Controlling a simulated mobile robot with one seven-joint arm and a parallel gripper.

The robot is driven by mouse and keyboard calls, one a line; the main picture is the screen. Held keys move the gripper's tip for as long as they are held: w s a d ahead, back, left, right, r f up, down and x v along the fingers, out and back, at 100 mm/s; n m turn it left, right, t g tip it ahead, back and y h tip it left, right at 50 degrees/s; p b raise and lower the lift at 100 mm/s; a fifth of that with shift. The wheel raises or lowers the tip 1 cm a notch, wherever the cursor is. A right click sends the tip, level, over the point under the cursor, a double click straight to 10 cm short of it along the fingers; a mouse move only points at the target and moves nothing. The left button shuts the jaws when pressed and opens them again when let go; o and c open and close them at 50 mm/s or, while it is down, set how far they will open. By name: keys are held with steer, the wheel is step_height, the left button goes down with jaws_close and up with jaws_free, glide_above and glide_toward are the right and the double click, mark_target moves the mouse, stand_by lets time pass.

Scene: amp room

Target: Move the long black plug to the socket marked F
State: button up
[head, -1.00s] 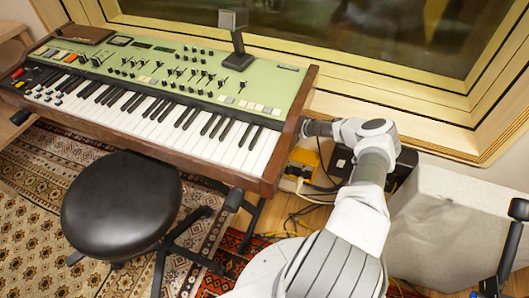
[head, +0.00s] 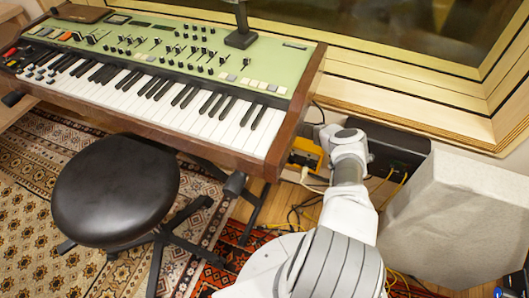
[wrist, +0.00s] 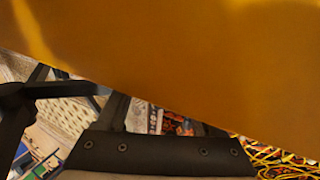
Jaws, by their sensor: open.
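The long black plug and the socket marked F cannot be made out in either view. My gripper (head: 324,138) is low beside the right end of the keyboard, close to a yellow box (head: 306,153). The wrist and keyboard hide part of that box. In the wrist view a plain orange-yellow surface (wrist: 190,60) fills the upper part, very near the camera. My gripper's dark screwed plate shows below it, with nothing seen held. The gripper is open.
A black box (head: 388,150) with yellow cables stands right of my wrist, under the window ledge. A pale block (head: 450,215) is further right. The green keyboard (head: 190,55) and black stool (head: 115,195) are left. Loose cables (head: 285,222) lie on the floor.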

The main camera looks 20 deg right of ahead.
steer(key=shift+w+a+f, duration=0.1)
steer(key=shift+f, duration=0.2)
jaws_close()
stand_by(0.4)
stand_by(0.4)
stand_by(0.3)
